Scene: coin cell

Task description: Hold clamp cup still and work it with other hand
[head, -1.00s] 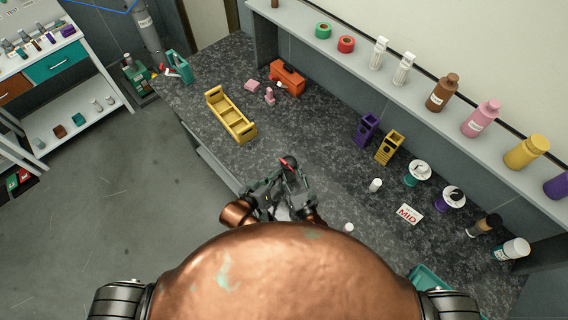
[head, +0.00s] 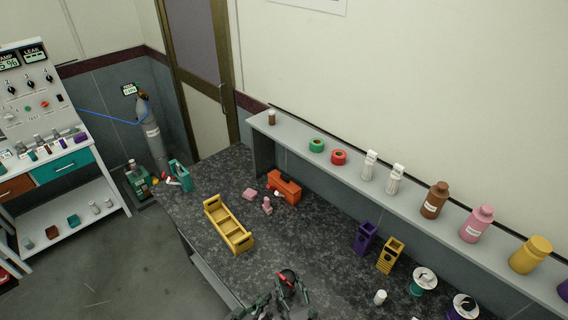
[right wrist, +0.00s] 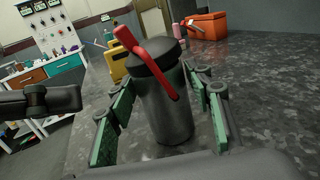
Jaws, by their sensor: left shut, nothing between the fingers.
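The clamp cup is a dark grey cylinder with a black lid and a red lever. My left gripper (head: 258,304) is shut and empty, just left of the cup. The lower parts of both grippers are cut off in the head view.
On the dark counter (head: 290,238) stand a yellow tray (head: 228,238), an orange box (head: 284,188), purple (head: 366,238) and yellow (head: 390,256) holders, and a small white bottle (head: 380,297). A shelf with bottles runs along the wall. The counter between tray and holders is clear.

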